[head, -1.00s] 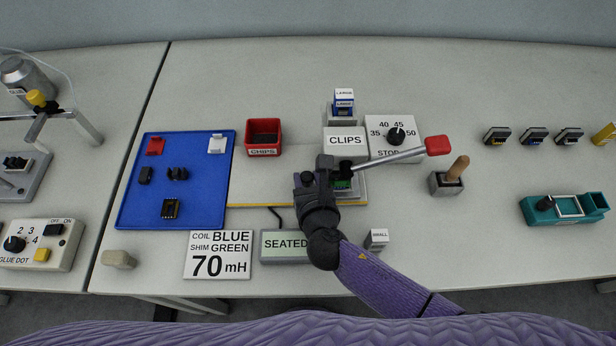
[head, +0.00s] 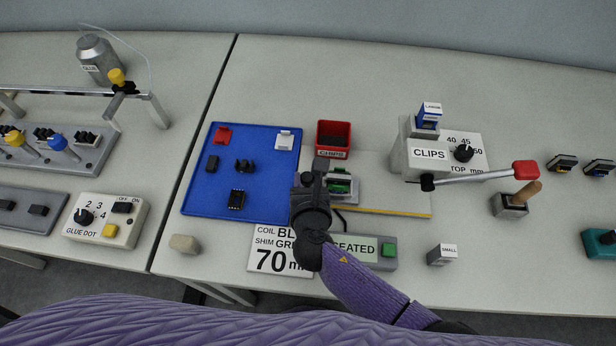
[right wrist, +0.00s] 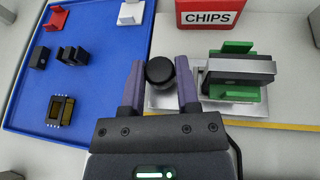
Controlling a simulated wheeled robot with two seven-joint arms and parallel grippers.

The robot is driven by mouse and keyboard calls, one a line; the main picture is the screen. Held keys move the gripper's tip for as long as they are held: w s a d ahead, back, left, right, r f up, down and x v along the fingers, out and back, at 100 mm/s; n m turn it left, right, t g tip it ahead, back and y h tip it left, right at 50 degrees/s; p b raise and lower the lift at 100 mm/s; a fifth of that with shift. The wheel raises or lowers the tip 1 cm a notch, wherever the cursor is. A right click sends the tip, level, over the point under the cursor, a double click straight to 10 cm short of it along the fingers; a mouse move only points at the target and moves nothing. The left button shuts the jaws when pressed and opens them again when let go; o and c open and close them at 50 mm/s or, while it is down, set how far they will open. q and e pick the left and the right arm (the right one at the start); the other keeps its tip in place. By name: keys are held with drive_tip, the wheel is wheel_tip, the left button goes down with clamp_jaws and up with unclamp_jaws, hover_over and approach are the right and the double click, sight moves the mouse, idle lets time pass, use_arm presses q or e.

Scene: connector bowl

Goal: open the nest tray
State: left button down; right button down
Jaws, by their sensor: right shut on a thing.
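The nest tray (right wrist: 160,103) is a pale metal slide with a round black knob (right wrist: 160,72) at its left end. It carries green pieces (right wrist: 238,94) with a dark block (right wrist: 240,69) and a silver bracket across them. My right gripper (right wrist: 160,85) is shut on the knob. In the head view the right gripper (head: 316,172) hides the knob; the tray with its green part (head: 342,184) shows just right of it. The tray stands out to the left of the clip press (head: 405,158), clear of its body. My left gripper is not in view.
A blue tray (head: 200,200) with small parts lies left of the gripper. A red CHIPS bin (head: 334,135) stands behind the nest tray. The press lever (head: 470,180) reaches right. The SEATED box (head: 362,251) and coil sign (head: 265,262) lie in front.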

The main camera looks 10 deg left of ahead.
drive_tip(key=shift+f, duration=0.1)
drive_tip(key=c, duration=0.7)
unclamp_jaws()
drive_tip(key=shift+c, duration=0.2)
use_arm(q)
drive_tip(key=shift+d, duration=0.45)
use_arm(e)
drive_tip(key=shift+o, duration=0.6)
drive_tip(key=shift+d, duration=0.1)
drive_tip(key=p+v, duration=0.3)
drive_tip(key=v, duration=0.7)
drive_tip(key=shift+p, duration=0.35)
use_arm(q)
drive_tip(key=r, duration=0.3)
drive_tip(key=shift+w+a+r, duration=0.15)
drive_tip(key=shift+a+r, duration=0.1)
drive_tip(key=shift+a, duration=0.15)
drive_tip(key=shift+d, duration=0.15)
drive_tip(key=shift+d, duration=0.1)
